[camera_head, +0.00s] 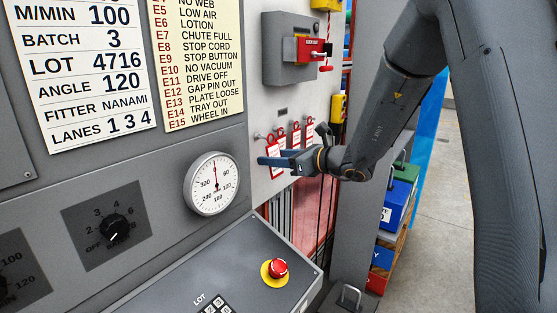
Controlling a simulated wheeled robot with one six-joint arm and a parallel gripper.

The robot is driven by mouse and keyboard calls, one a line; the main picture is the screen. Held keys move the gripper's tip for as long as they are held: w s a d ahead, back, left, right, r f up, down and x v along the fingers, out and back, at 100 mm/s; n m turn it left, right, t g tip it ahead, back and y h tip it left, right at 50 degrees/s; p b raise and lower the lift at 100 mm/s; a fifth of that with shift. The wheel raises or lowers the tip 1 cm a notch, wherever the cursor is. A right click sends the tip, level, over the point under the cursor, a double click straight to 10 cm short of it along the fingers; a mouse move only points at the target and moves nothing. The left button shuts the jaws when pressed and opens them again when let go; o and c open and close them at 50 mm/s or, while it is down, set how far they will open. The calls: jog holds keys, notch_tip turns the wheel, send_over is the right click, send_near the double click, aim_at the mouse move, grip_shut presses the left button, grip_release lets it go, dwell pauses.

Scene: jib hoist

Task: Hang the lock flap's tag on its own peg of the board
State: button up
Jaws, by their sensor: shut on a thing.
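Several red-and-white tags hang in a row on the pale board (262,113), by red loops from small pegs. The leftmost tag (275,147) is partly covered by my gripper (268,160). The gripper reaches in from the right with its blue fingers across this tag, and it looks shut on it. Another tag (296,136) hangs just right of it. The print on the tags is too small to read. A grey switch box (284,72) with a red flap (309,49) is above them.
A sloped grey console (235,270) with a red stop button (277,268) lies below. A round gauge (213,183) is left of the tags. Blue and green bins (396,203) stand at the right, with open floor beyond.

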jog(key=shift+b+x, duration=0.65)
jog(key=shift+x, duration=0.85)
jog(key=o, duration=1.1)
